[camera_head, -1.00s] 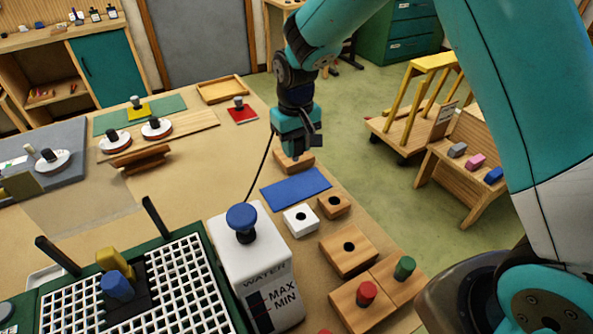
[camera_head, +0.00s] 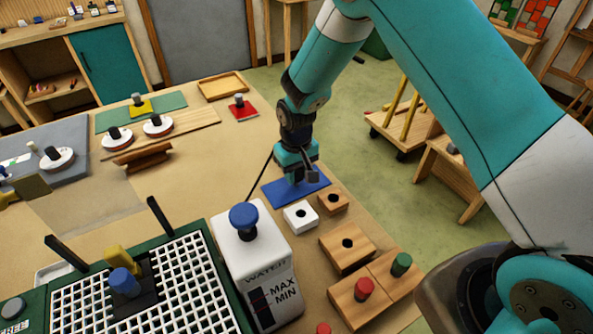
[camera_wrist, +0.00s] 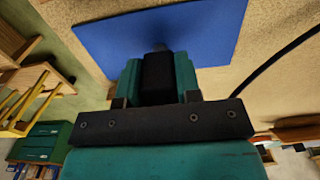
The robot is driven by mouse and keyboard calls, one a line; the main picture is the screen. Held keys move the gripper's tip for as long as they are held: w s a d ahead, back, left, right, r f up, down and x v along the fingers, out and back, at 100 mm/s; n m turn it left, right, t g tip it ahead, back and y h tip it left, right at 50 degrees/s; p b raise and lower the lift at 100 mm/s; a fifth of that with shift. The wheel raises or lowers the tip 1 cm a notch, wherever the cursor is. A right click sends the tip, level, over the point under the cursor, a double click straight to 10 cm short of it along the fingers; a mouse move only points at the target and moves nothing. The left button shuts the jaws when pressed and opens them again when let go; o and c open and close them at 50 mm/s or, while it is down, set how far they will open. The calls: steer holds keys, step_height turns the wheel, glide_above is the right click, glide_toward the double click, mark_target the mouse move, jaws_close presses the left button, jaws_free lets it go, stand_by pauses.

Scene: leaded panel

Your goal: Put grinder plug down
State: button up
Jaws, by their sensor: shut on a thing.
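My gripper (camera_head: 302,177) is low over the blue mat (camera_head: 282,194) on the workbench, at the mat's far part. In the wrist view, the teal fingers (camera_wrist: 158,78) are shut on a black block, the grinder plug (camera_wrist: 157,70). The blue mat (camera_wrist: 200,25) lies just beyond the plug's tip. I cannot tell whether the plug touches the mat. A black cord (camera_head: 259,176) runs from near the gripper down towards the white water tank (camera_head: 262,272); it also shows at the right in the wrist view (camera_wrist: 280,60).
Just nearer than the mat stand a white block with a hole (camera_head: 300,217) and a small wooden block with a hole (camera_head: 333,203). The water tank carries a blue knob (camera_head: 243,215). A white grid (camera_head: 190,275) lies left of it. Bare bench lies left of the mat.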

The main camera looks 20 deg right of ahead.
steer(key=o, duration=1)
step_height(320, 180, up, 12)
steer(key=b, duration=0.3)
steer(key=s+r+n+y, duration=0.1)
steer(key=s+r, duration=0.3)
steer(key=s, duration=0.5)
steer(key=s+a+r+n+y, duration=0.1)
steer(key=s+r, duration=0.3)
steer(key=s, duration=0.5)
steer(key=s+a+r+n+y, duration=0.1)
steer(key=s+r, duration=0.3)
steer(key=s, duration=0.5)
steer(key=shift+s+a+r+n+y, duration=0.2)
steer(key=shift+n+y, duration=0.1)
steer(key=shift+n, duration=0.15)
steer(key=shift+s+a+r+n+y, duration=0.1)
steer(key=shift+s+r+n+y, duration=0.15)
steer(key=shift+n, duration=0.2)
steer(key=shift+w, duration=0.1)
